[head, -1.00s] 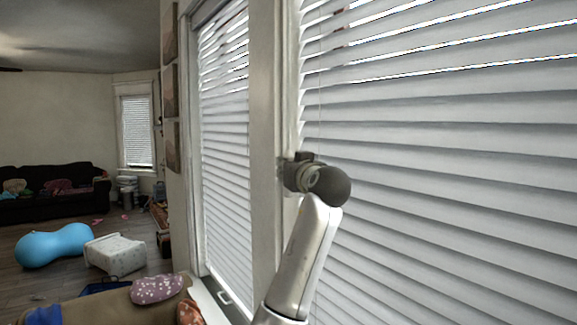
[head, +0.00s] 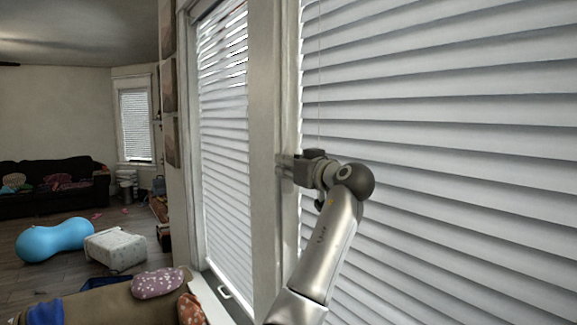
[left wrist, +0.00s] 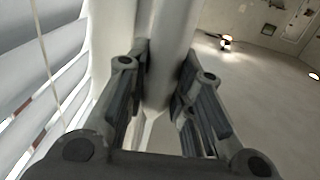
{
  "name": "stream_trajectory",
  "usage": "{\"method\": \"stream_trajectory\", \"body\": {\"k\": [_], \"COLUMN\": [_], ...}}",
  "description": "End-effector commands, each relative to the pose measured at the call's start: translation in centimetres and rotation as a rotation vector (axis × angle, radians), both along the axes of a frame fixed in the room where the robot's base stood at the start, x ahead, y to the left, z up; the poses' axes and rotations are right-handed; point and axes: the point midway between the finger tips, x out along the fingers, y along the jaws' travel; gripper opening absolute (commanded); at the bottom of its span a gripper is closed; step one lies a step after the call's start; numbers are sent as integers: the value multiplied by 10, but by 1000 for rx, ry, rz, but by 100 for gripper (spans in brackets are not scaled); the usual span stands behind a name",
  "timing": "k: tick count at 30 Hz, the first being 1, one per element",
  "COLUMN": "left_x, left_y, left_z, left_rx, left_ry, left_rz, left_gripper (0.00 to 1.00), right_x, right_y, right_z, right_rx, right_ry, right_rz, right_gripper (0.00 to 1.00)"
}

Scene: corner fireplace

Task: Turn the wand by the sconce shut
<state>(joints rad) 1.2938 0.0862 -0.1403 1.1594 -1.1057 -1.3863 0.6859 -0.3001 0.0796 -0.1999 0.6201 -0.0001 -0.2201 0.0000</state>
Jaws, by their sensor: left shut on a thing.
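The wand (left wrist: 170,60) is a pale upright rod in the left wrist view, running between the two dark fingers of my left gripper (left wrist: 165,85). The fingers are closed on it. In the head view my left gripper (head: 283,165) is at the left edge of the large blind, by the window post; the wand is hard to tell from the pale trim there. The blind (head: 430,150) has white slats lying nearly flat against each other, with no bright gaps in view. A small lit lamp (left wrist: 225,42) shows in the left wrist view; I cannot tell whether it is the sconce.
A second blind (head: 225,150) hangs left of the post (head: 265,120), with some bright gaps near its top. A thin cord (head: 319,60) hangs before the large blind. A tan sofa (head: 110,305) with a patterned pillow (head: 158,283) stands below left.

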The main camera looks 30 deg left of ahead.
Motion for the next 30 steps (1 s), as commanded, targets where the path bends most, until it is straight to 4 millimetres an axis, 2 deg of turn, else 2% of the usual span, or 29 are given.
{"method": "stream_trajectory", "body": {"k": [1,6,17,20,30], "left_x": [0,0,-1,-6,-36], "left_y": [0,0,-5,-17,-81], "left_z": [-1,-1,-1,-1,-1], "left_rx": [-1,-1,0,0,-2], "left_ry": [2,2,1,-1,0], "left_rz": [0,0,-2,-3,-4], "left_gripper": [26,45,45,45,45], "right_x": [0,0,0,0,0], "right_y": [0,0,-2,-1,-1], "right_z": [0,0,0,0,0], "right_rx": [0,0,-2,-2,-1], "right_ry": [0,0,0,0,0], "right_rz": [0,0,1,1,0], "right_gripper": [40,40,40,40,40]}}
